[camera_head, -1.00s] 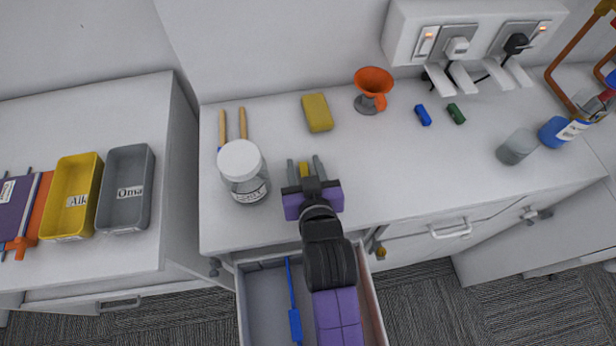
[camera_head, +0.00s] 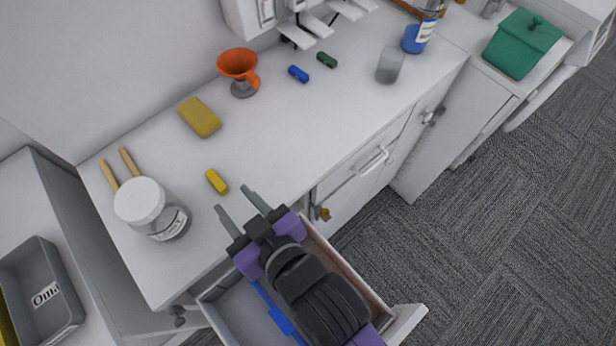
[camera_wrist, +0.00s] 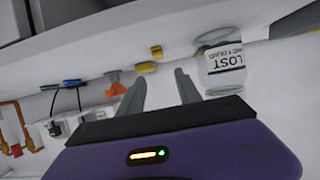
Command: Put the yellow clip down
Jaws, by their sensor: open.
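The yellow clip (camera_head: 216,181) lies on the white counter (camera_head: 270,150), to the right of the jar and in front of the yellow sponge. It also shows in the wrist view (camera_wrist: 156,52), beyond the fingertips. My gripper (camera_head: 244,202) is open and empty. Its two grey fingers are apart from the clip, at the counter's front edge. In the wrist view my gripper (camera_wrist: 160,80) has nothing between its fingers.
A white-lidded jar (camera_head: 152,208) stands left of the clip. A yellow sponge (camera_head: 199,117), an orange funnel (camera_head: 239,66), a blue clip (camera_head: 298,74) and a green clip (camera_head: 327,60) sit farther back. An open drawer (camera_head: 243,312) juts out below my gripper.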

